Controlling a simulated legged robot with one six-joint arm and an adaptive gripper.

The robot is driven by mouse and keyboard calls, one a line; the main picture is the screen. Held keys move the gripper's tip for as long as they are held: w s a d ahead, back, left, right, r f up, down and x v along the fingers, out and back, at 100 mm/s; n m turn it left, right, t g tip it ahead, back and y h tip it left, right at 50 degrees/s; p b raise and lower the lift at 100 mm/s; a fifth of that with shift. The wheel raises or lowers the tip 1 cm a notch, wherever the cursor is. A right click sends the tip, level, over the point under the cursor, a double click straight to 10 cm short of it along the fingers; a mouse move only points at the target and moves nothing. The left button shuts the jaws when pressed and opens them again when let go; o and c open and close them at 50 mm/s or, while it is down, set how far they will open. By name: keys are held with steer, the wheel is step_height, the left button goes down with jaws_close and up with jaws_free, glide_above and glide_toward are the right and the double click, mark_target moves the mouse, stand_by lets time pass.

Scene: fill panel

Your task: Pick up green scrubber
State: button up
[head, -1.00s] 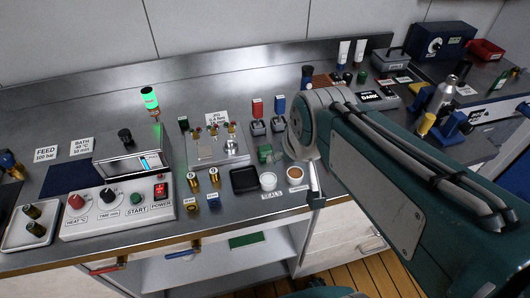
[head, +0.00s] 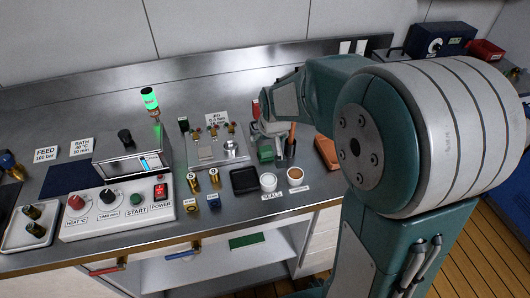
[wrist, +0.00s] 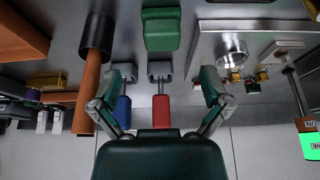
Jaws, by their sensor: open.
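A small green block-shaped thing (head: 265,153), which looks like the scrubber, sits on the steel bench behind the black tray. It also shows at the top middle of the wrist view (wrist: 161,30). My gripper (wrist: 164,76) is open, with its two fingers spread apart and nothing held. In the head view my gripper (head: 262,128) is partly hidden by its own links, close behind the green block. A flat green piece (head: 246,240) lies on the shelf below the bench.
A black cup (wrist: 98,33) with a brown handle stands beside the green block. Red (wrist: 161,112) and blue (wrist: 123,112) pieces lie by the fingers. A fixture plate (head: 218,150), black tray (head: 244,180) and white cup (head: 268,181) are close by.

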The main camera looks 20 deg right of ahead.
mark_target(266, 149)
steer(key=x, duration=0.6)
steer(key=shift+s+a, duration=0.15)
steer(key=c, duration=1.2)
steer(key=shift+s+r, duration=0.2)
steer(key=shift+r, duration=1.7)
steer(key=shift+c, duration=0.2)
steer(key=s+r, duration=0.9)
steer(key=s, duration=0.4)
steer(key=shift+s, duration=0.35)
steer(key=shift+r, duration=0.1)
